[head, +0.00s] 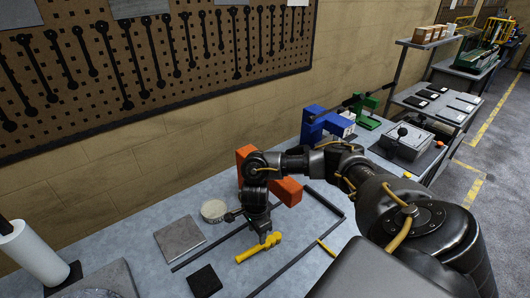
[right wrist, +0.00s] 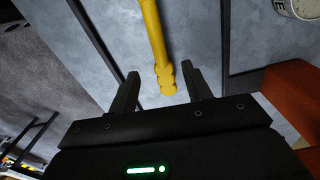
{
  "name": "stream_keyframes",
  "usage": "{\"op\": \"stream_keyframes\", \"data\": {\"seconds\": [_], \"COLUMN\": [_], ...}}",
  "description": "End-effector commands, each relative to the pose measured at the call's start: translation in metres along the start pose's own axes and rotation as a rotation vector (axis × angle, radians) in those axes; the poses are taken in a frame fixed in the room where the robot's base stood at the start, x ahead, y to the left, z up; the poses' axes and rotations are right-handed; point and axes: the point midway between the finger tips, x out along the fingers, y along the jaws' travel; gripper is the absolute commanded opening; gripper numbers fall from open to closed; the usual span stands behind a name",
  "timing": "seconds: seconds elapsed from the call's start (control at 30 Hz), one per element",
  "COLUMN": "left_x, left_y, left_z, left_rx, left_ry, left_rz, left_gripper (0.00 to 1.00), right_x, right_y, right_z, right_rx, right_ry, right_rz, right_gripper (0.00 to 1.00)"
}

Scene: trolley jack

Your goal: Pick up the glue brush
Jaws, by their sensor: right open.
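A yellow, long-handled item (head: 256,250), which looks like the glue brush, lies flat on the grey bench. My right gripper (head: 264,237) is just above it, pointing down. In the right wrist view the yellow handle (right wrist: 155,40) runs from the top edge down to its knobbed end, between the two dark fingertips of the gripper (right wrist: 164,86). The fingers are open, with a gap on each side of the knobbed end. Whether they are level with it I cannot tell. My left gripper is not in view.
Dark bars (head: 305,243) lie beside the brush, with a smaller yellow stick (head: 326,248) at right. A grey plate (head: 180,238), black block (head: 205,281) and round white tin (head: 213,210) lie left. An orange block (head: 288,191) stands behind my gripper.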

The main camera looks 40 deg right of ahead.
Motion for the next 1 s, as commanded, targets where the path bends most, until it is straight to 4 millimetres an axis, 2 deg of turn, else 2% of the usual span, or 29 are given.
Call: {"op": "stream_keyframes", "data": {"seconds": [0.03, 0.2, 0.47, 0.57, 0.8, 1.0], "left_x": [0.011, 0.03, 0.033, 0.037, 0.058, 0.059], "left_y": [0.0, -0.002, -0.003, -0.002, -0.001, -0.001], "left_z": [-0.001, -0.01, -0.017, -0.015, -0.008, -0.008], "left_rx": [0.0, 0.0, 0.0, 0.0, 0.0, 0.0], "left_ry": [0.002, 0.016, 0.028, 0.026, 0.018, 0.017], "left_rz": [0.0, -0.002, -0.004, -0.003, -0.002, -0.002], "left_gripper": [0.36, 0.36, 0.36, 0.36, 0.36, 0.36], "right_x": [0.014, 0.041, 0.048, 0.057, 0.094, 0.098], "right_y": [0.001, -0.001, -0.001, 0.0, 0.001, 0.0], "right_z": [0.0, 0.001, 0.003, 0.002, 0.002, 0.002], "right_rx": [0.001, 0.001, -0.002, -0.002, -0.002, -0.004], "right_ry": [0.0, 0.0, -0.001, -0.001, -0.002, -0.002], "right_rz": [0.001, -0.001, -0.002, 0.0, -0.001, -0.003], "right_gripper": [0.49, 0.49, 0.49, 0.49, 0.49, 0.49]}}
